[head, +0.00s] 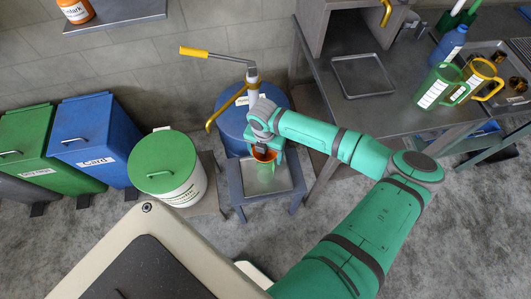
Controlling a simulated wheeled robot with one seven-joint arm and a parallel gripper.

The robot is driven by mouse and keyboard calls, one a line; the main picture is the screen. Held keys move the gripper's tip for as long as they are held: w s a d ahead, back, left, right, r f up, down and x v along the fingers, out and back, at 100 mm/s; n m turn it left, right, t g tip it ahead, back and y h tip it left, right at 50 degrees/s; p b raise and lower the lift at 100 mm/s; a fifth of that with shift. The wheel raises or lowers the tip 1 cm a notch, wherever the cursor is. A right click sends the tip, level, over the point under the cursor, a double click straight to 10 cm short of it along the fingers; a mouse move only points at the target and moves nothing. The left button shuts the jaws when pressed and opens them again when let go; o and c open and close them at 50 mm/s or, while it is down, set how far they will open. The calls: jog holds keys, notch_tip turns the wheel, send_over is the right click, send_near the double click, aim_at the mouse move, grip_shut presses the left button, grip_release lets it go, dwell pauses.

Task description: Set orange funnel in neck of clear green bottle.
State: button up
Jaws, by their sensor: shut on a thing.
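An orange funnel (264,154) shows at the end of my arm, small and partly covered by the gripper. My gripper (262,151) is shut on it, above a small grey stand with a metal top in front of a blue drum. The teal wrist and the gripper cover part of the space around the funnel, so I cannot tell whether the funnel touches anything below.
The small stand (238,192) is next to the blue drum (227,118), which carries a yellow-handled pump (252,75). A white drum with a green lid (163,160) stands at left. The bench at right holds an empty tray (362,75), a green jug (436,88) and a yellow jug (480,80).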

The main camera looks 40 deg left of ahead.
jog(key=shift+f, duration=1.5)
dwell(1.1)
jog(key=o, duration=1.2)
jog(key=shift+r, duration=3.5)
